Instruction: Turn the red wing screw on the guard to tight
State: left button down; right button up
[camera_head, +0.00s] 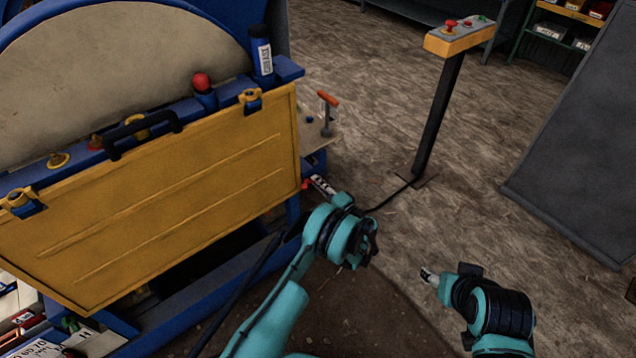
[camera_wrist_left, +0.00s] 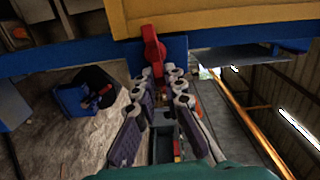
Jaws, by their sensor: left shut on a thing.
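The yellow guard (camera_head: 185,195) hangs on the blue machine frame. The red wing screw (camera_head: 305,184) shows as a small red bit at the guard's lower right edge. In the left wrist view the red wing screw (camera_wrist_left: 152,45) stands upright against the blue bar below the yellow guard (camera_wrist_left: 210,14). My left gripper (camera_head: 318,185) is at the screw, and in the left wrist view its fingers (camera_wrist_left: 164,85) are shut on the screw's lower end. My right gripper (camera_head: 428,275) hangs over the floor, away from the guard; its fingers are too small to judge.
A control post with a yellow box (camera_head: 458,37) stands on the floor to the right. A dark panel (camera_head: 580,140) is at the far right. An orange-handled lever (camera_head: 327,100) stands beside the guard's right edge. The floor between machine and panel is mostly clear.

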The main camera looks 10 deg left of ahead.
pick_arm(q)
jog(key=shift+f+m, duration=0.15)
jog(key=shift+m, duration=0.35)
jog(key=c, duration=1.6)
grip_release()
jog(key=shift+d, duration=0.1)
jog(key=v, duration=1.2)
